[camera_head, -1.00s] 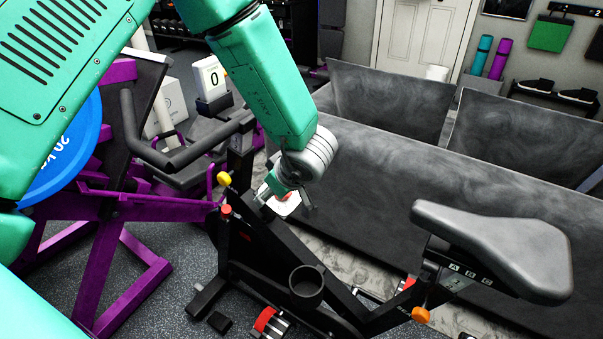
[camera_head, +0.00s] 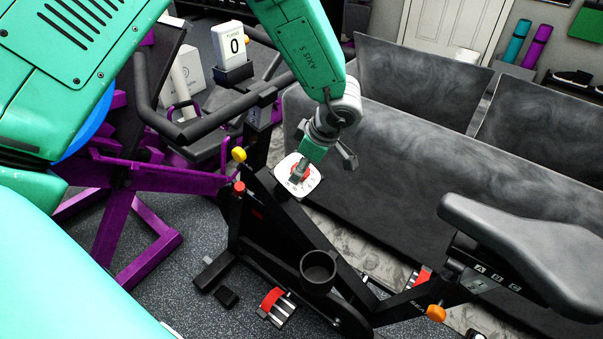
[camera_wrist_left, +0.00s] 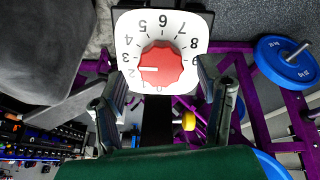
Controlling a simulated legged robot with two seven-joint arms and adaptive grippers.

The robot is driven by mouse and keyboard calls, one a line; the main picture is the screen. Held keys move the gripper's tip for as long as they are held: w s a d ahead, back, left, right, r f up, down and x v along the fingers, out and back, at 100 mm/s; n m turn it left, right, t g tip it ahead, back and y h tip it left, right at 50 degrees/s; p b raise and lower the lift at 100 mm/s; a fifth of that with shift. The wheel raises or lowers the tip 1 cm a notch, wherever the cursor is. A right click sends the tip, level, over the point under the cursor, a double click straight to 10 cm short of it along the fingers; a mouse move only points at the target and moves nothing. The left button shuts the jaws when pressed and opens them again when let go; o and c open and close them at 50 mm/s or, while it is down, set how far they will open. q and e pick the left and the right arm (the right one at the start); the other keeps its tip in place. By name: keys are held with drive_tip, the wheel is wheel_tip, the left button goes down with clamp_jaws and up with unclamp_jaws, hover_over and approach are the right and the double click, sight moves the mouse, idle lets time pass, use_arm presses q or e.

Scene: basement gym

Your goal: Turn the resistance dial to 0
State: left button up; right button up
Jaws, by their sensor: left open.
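The resistance dial is a red knob (camera_wrist_left: 161,68) on a white, rounded plate (camera_wrist_left: 198,24) with black numbers. In the left wrist view, the knob's white mark points left, at about the 2. In the head view the plate (camera_head: 312,187) sits on the black exercise bike's frame (camera_head: 262,200), and the knob is partly hidden by a finger. My left gripper (camera_head: 324,163) is over the dial, open. In the left wrist view its fingers (camera_wrist_left: 160,82) stand to either side of the knob, with nothing between them gripped. My right gripper is not in view.
A white counter (camera_head: 233,44) reading 0 stands behind the bike's handlebar (camera_head: 180,130). The bike's saddle (camera_head: 520,240) is at right, a cup holder (camera_head: 318,270) below the dial.

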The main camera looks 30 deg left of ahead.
use_arm(q)
drive_tip(key=shift+x, duration=1.1)
drive_tip(key=shift+d+f, duration=0.1)
drive_tip(key=shift+d, duration=0.6)
drive_tip(key=shift+a, duration=0.2)
drive_tip(key=c, duration=0.9)
drive_tip(key=shift+a, duration=0.35)
drive_tip(key=shift+c, duration=1.3)
